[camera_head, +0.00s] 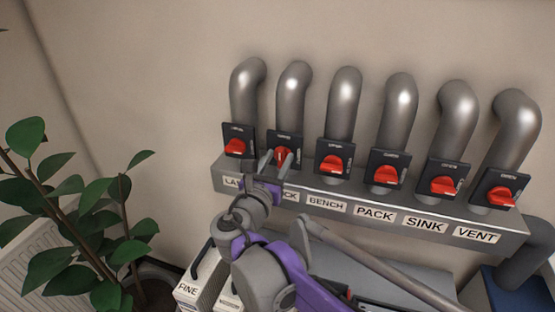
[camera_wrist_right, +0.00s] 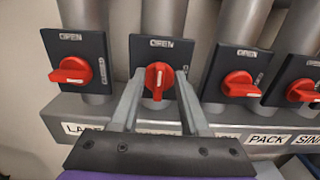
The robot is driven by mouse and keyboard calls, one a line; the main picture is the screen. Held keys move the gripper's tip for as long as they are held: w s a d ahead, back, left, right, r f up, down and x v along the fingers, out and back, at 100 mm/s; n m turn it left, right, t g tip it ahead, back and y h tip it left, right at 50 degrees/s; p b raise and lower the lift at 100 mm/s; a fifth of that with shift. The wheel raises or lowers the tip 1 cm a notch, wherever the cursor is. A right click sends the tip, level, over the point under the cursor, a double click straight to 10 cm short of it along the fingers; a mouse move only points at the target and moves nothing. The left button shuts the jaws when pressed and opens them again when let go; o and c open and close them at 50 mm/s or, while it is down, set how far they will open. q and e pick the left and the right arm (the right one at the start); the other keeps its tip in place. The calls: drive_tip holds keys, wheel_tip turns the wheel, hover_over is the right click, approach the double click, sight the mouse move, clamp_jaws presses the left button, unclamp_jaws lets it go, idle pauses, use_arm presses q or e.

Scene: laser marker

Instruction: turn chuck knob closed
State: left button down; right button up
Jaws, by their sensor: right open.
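The chuck knob (camera_wrist_right: 159,77) is a red handle on a dark square plate (camera_wrist_right: 150,50) marked OPEN at its top, second from left in the row. In the head view the knob (camera_head: 282,155) is partly hidden by my right gripper (camera_head: 277,162). The right gripper is open, one finger on each side of the knob in the right wrist view (camera_wrist_right: 160,88). I cannot tell whether the fingers touch it. Its label on the ledge is mostly covered; only its end shows. My left gripper is not in view.
Other red knobs, such as the bench knob (camera_head: 334,164) and the leftmost one (camera_head: 236,147), lie roughly sideways under grey pipes. A grey ledge (camera_head: 415,205) carries labels. A leafy plant (camera_head: 75,205) stands left; a blue box (camera_head: 515,290) is low at right.

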clamp_jaws()
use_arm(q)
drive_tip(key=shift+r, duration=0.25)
use_arm(e)
drive_tip(key=shift+m, duration=0.3)
drive_tip(key=m+p, duration=0.2)
drive_tip(key=m, duration=0.1)
drive_tip(key=shift+d+m, duration=0.25)
drive_tip(key=shift+m, duration=0.05)
drive_tip(key=m+p, duration=0.2)
drive_tip(key=m, duration=0.2)
drive_tip(key=shift+d+f, duration=0.1)
drive_tip(key=shift+d, duration=0.1)
use_arm(q)
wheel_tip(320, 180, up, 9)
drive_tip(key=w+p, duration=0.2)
drive_tip(key=p, duration=0.1)
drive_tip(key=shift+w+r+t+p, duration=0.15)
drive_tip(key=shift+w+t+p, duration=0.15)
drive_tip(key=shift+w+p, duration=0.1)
use_arm(e)
drive_tip(key=shift+s+d+f+m, duration=0.1)
drive_tip(key=shift+f+m, duration=0.1)
drive_tip(key=shift+m, duration=1.4)
drive_tip(key=shift+f+m, duration=0.15)
drive_tip(key=shift+m, duration=1.45)
drive_tip(key=shift+s+d+f+m, duration=0.1)
drive_tip(key=shift+f+m, duration=0.1)
drive_tip(key=shift+m, duration=1.4)
